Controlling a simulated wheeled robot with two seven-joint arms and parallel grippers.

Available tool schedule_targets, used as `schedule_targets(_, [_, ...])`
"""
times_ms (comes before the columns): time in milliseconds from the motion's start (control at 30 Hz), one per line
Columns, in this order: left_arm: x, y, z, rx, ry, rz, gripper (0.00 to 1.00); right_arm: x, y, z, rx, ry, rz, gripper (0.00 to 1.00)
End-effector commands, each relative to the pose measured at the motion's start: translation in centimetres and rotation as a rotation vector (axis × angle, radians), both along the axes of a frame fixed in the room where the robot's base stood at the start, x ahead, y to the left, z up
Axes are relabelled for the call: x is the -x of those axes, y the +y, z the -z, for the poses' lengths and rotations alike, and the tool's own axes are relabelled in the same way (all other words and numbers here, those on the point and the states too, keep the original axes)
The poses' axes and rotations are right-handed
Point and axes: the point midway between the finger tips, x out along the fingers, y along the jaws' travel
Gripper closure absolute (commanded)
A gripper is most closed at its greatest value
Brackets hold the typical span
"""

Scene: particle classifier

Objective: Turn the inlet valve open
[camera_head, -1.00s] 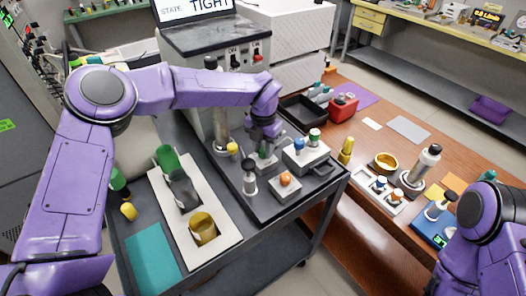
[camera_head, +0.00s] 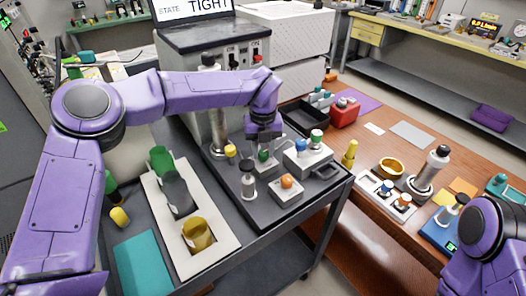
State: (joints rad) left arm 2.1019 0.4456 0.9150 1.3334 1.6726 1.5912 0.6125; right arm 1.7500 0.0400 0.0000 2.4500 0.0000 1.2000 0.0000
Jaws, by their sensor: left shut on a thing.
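My left gripper (camera_head: 264,144) reaches down over the dark tray on the cart. It is shut on a small green-topped valve (camera_head: 264,156), which its fingers partly hide. I cannot read a label, so I cannot tell from the picture that this is the inlet valve, nor how far it is turned.
An orange-knobbed block (camera_head: 286,182) and a black-topped post (camera_head: 248,182) stand close in front. A yellow knob (camera_head: 230,151) is to the left. A white rack (camera_head: 217,232) holds green, dark and yellow cups. The screen (camera_head: 193,8) reads "STATE: TIGHT".

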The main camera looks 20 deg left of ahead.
Motion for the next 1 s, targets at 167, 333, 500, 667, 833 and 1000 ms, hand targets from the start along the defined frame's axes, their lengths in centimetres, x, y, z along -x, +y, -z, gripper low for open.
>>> schedule_targets(167, [-0.15,0.10,-0.11,0.000,-0.005,-0.023,0.97,0.00,0.00,0.18,0.000,0.000,0.000,1.00])
schedule_targets(333, [-0.15,0.10,-0.15,0.000,-0.005,-0.027,0.97,0.01,0.00,0.17,0.000,0.000,0.000,1.00])
schedule_targets(500, [-0.15,0.10,-0.15,0.000,-0.005,-0.027,0.97,0.01,0.00,0.17,0.000,0.000,0.000,1.00])
schedule_targets(667, [-0.11,0.09,-0.13,0.000,-0.004,-0.026,0.41,0.01,0.00,0.17,0.000,0.000,0.000,1.00])
schedule_targets(833, [-0.06,0.05,-0.07,0.000,-0.002,-0.025,0.41,0.01,0.00,0.17,0.000,0.000,0.000,1.00])
schedule_targets(1000, [-0.11,0.04,-0.96,0.000,-0.004,-0.024,0.41,0.00,0.00,0.36,0.000,0.000,0.000,1.00])
